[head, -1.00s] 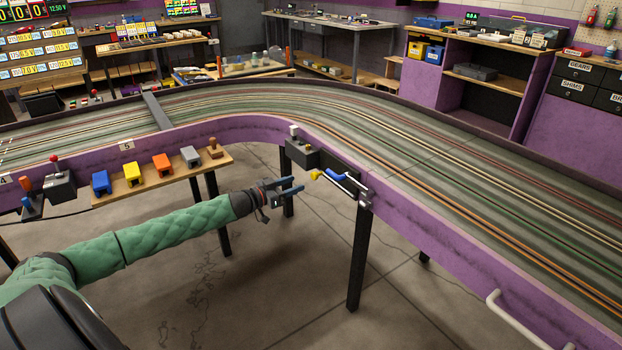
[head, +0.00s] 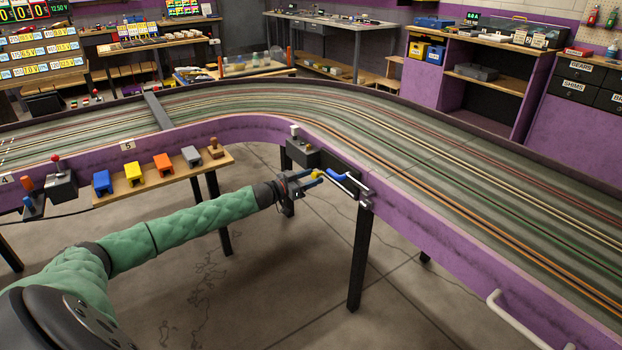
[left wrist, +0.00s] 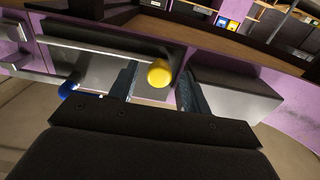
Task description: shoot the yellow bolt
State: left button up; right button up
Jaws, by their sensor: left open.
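The yellow knob of the bolt (head: 316,175) sits on the dark plate on the purple side of the track. The bolt's pale bar (head: 354,182) runs right from it, and a blue handle (head: 338,174) is just beside it. My left gripper (head: 313,177) is open at the yellow knob. My right gripper is not in view.
A dark box with a white-topped switch (head: 297,147) is just above and left of the bolt. A shelf (head: 160,178) with coloured blocks stands left along the track side. A table leg (head: 357,255) is below the bolt. The floor below my arm is clear.

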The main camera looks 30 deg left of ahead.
aim_at(333, 181)
pick_arm(q)
jog(key=shift+w+d, duration=0.1)
grip_shut()
jog(key=d+p, duration=0.1)
jog(key=s+d+p, duration=0.1)
jog(key=d, duration=0.1)
jog(key=s+d+p, duration=0.1)
jog(key=shift+d+r+p, duration=0.15)
jog(key=shift+d+p, duration=0.15)
jog(key=shift+p, duration=0.05)
jog(key=shift+d, duration=0.3)
jog(key=shift+s+d+f, duration=0.15)
jog(key=shift+f, duration=0.1)
grip_release()
jog(key=shift+r, duration=0.1)
